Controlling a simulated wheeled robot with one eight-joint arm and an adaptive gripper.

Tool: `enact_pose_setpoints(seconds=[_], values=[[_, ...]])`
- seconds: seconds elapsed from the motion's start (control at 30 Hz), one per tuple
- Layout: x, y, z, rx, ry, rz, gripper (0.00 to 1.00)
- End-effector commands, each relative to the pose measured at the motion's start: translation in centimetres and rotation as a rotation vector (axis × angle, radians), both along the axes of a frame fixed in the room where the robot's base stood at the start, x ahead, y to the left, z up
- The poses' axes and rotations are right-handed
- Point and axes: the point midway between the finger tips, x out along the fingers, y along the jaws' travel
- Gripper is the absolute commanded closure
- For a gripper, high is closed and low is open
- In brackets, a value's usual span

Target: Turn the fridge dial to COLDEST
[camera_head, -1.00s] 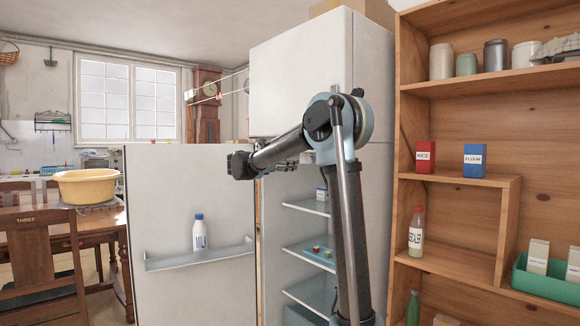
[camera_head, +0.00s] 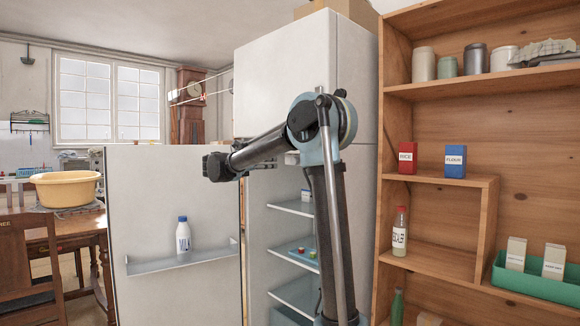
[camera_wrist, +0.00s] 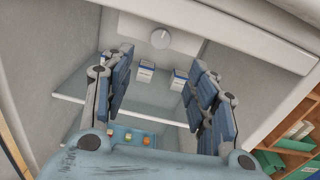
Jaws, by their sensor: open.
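The fridge (camera_head: 286,75) stands with its lower door (camera_head: 150,210) swung open to the left. In the wrist view a round grey dial (camera_wrist: 160,39) sits on a pale panel at the top of the fridge's inside. Any marks around the dial are too small to read. My gripper (camera_wrist: 165,75) is open, its two blue-padded fingers spread left and right below the dial in the picture, with nothing between the pads. It does not appear to touch the dial. In the head view my arm (camera_head: 270,145) reaches toward the open compartment, and the dial is hidden there.
Small white-and-blue boxes (camera_wrist: 145,73) stand on a fridge shelf (camera_wrist: 70,98). Small coloured items lie on a lower shelf (camera_head: 285,252). The door rack (camera_head: 160,266) holds a white bottle (camera_head: 183,236). A wooden shelf unit (camera_head: 530,130) is close on the right, a table (camera_head: 70,235) at left.

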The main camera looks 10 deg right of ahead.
Motion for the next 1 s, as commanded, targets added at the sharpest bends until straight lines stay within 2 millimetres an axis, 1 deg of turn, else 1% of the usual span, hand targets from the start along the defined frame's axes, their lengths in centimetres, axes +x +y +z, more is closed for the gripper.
enact_pose_setpoints(seconds=[0.03,0.1,0.6,0.8,1.0], values=[[0.5,-0.9,0.0,0.000,0.000,-0.004,0.47],[1.3,-1.9,0.0,0.000,-0.001,-0.004,0.47],[6.4,-8.9,0.0,0.000,-0.001,-0.003,0.47],[7.9,-10.9,0.0,0.000,-0.001,-0.002,0.47],[8.4,-11.6,0.0,0.001,-0.002,-0.001,0.47]])
